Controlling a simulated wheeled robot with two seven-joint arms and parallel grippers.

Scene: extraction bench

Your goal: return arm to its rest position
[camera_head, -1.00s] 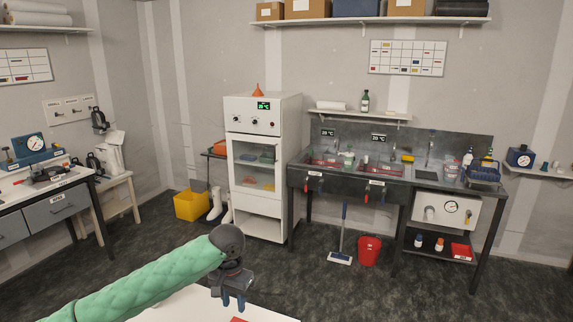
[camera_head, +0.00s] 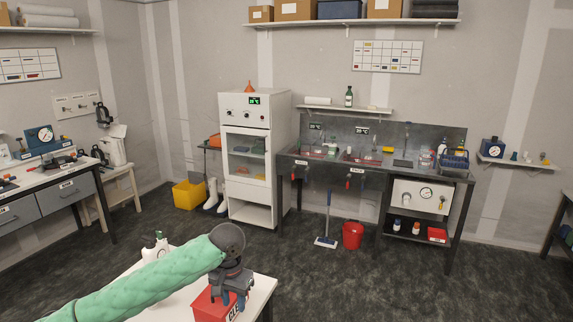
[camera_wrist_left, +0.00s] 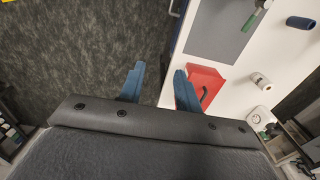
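My left arm, in a green quilted sleeve, reaches in from the lower left of the head view. Its left gripper (camera_head: 234,299) points down in front of a red box (camera_head: 206,307) with a white label, partly hiding it. In the left wrist view the two blue fingers of the left gripper (camera_wrist_left: 160,84) stand apart with only dark floor showing between them. The red box (camera_wrist_left: 208,80) shows just beyond the right finger there; I cannot tell whether they touch. My right gripper is in neither view.
The red box is on a white table (camera_head: 262,288), whose right edge is near the gripper. A white bottle (camera_head: 157,248) stands behind my forearm. A grey mat (camera_wrist_left: 222,28) lies on the table. Open dark floor separates it from the white cabinet (camera_head: 248,155) and sink bench (camera_head: 330,178).

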